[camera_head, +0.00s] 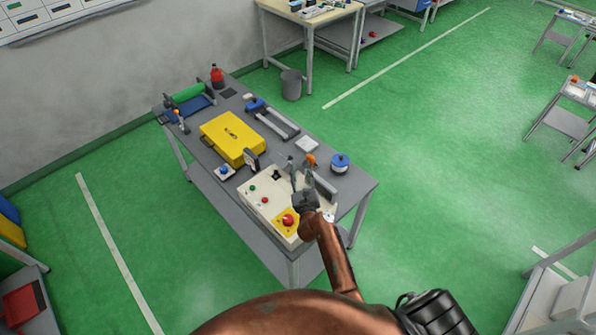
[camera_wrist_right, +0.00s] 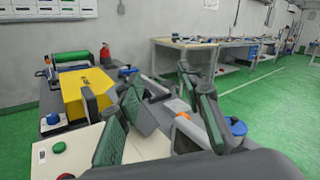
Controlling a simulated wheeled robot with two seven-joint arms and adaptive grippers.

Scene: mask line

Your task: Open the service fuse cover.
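A cream control box (camera_head: 258,207) stands at the near end of the grey bench. It carries a green button (camera_head: 252,188), a red button (camera_head: 265,200), a black switch (camera_head: 276,175) and a red stop knob on a yellow plate (camera_head: 288,220). A dark grey block (camera_head: 326,187) lies along its far right side; I cannot tell whether this is the service fuse cover. My right gripper (camera_head: 301,172) is above the box. In the right wrist view its green-padded fingers (camera_wrist_right: 165,110) are spread, with nothing between them. My arm hides part of the box. My left gripper is out of view.
On the bench (camera_head: 350,182) are a yellow case (camera_head: 232,137), a blue-topped round pot (camera_head: 340,162), an orange-topped item (camera_head: 310,160), a blue-and-grey tool (camera_head: 272,118) and a red bottle (camera_head: 217,75). A grey bin (camera_head: 291,85) stands on the floor behind. Green floor is free at right.

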